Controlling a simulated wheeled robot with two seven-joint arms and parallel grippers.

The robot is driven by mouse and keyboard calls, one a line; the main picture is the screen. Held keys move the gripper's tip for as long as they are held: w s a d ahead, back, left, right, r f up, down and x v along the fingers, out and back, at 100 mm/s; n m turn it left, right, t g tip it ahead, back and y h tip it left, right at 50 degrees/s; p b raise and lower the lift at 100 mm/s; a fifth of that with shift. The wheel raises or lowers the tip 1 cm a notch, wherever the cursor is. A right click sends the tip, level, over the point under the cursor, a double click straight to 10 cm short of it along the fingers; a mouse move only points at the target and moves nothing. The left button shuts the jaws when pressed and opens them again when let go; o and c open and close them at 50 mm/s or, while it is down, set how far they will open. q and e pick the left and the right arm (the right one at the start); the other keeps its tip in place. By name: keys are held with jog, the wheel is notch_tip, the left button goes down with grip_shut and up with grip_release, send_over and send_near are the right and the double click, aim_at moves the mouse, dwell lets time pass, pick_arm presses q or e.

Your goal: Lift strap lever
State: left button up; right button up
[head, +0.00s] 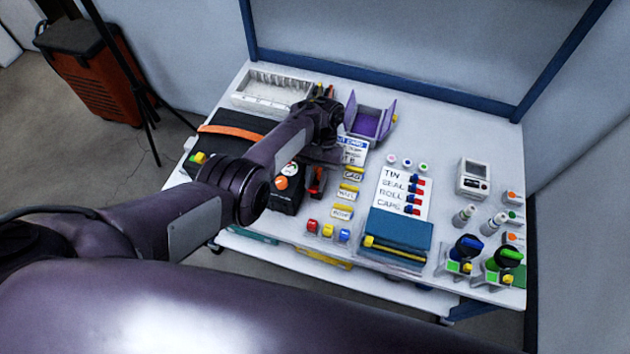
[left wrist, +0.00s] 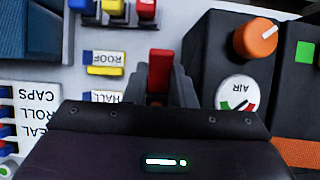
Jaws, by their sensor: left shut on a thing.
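The strap lever (head: 317,182) is a small red lever in a dark mount, beside the black box with the air gauge. In the left wrist view the red lever (left wrist: 159,70) stands between the dark fingers of my left gripper (left wrist: 160,88), which is shut on it. In the head view my left gripper (head: 318,165) is partly hidden by its own wrist. The orange strap (head: 228,131) lies across a dark case at the table's left; its edge also shows in the left wrist view (left wrist: 298,152). My right gripper is not in view.
The black gauge box (left wrist: 235,65) with an orange knob stands close beside the lever. Yellow-edged label blocks (head: 345,193) and red, yellow and blue blocks (head: 328,230) are on the other side. A purple-lined open box (head: 368,122) stands behind. Two valves (head: 467,248) are far right.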

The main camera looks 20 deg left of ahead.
pick_arm(q)
jog(key=o, duration=0.7)
jog(key=shift+w, duration=0.1)
jog(key=p+v, duration=0.1)
jog(key=v, duration=0.6)
jog(key=shift+w+r, duration=0.2)
jog(key=shift+r, duration=0.15)
jog(key=shift+f, duration=0.1)
